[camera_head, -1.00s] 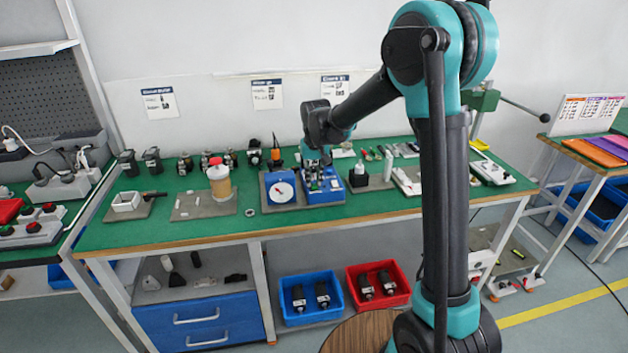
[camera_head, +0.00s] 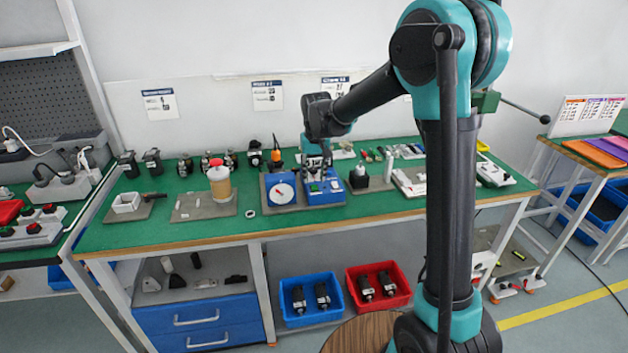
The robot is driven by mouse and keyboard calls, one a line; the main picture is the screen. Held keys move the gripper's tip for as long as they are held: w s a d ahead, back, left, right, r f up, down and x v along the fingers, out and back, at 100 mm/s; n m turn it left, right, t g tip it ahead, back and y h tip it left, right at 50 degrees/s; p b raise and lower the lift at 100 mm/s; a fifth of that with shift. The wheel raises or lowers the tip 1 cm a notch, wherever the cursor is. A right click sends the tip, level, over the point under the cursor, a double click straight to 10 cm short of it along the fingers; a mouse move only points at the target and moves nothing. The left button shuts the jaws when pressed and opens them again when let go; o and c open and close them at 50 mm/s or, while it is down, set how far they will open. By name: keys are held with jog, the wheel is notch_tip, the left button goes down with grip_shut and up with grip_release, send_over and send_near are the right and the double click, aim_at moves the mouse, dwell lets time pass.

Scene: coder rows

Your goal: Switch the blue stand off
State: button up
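The blue stand (camera_head: 326,197) is a low blue box on the green workbench, right of a blue unit with a round white dial (camera_head: 282,193). Small parts show on its top, among them a green one, too small to make out. My gripper (camera_head: 315,173) points down over the back left part of the blue stand. The fingertips are tiny here, and I cannot tell whether they touch the stand or whether they are open. My wrist hides part of the stand's back.
On the green bench (camera_head: 190,222), a jar (camera_head: 219,186) stands left of the dial unit and a black block (camera_head: 358,178) stands right of the stand. Several small devices line the back. Blue (camera_head: 309,318) and red (camera_head: 378,302) bins sit below.

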aim_at(315, 189)
notch_tip(315, 189, up, 9)
jog(key=s, duration=0.1)
jog(key=shift+s+d+r, duration=0.15)
jog(key=shift+r, duration=0.05)
jog(key=s+d+f+m+t, duration=0.1)
jog(key=s+d+f, duration=0.7)
jog(key=s+d, duration=0.5)
jog(key=s+d+f+m+t, duration=0.1)
jog(key=s+d+f+m, duration=0.1)
jog(key=s+d+f, duration=0.6)
jog(key=s+d, duration=0.4)
jog(key=s, duration=0.1)
jog(key=shift+d+f+t, duration=0.25)
jog(key=shift+d+t, duration=0.05)
jog(key=shift+d, duration=0.05)
